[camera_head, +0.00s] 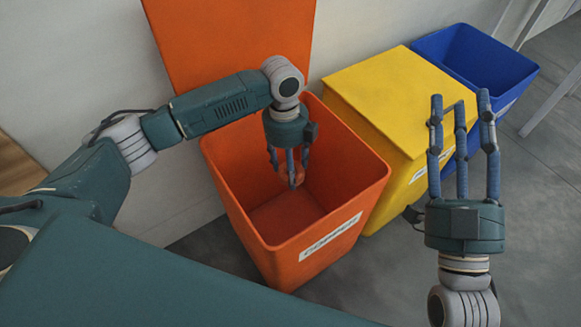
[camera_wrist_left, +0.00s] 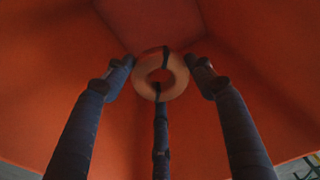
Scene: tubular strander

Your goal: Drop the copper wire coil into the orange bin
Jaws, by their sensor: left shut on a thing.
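The orange bin (camera_head: 345,205) stands open with its lid raised against the wall and a white label on its front. My left gripper (camera_head: 290,178) points down inside the bin's opening, above its floor. It is shut on the copper wire coil (camera_head: 297,176), a small ring partly hidden by the fingers. In the left wrist view the coil (camera_wrist_left: 160,75) shows as a ring between the fingertips, with the orange walls behind it. My right gripper (camera_head: 462,108) is open and empty, with its fingers pointing up, at the right in front of the yellow bin.
A yellow bin (camera_head: 385,95) with its lid shut stands right of the orange bin. A blue bin (camera_head: 475,60) with an open top stands beyond it. The wall is behind the bins. Grey floor (camera_head: 545,210) is clear at the right.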

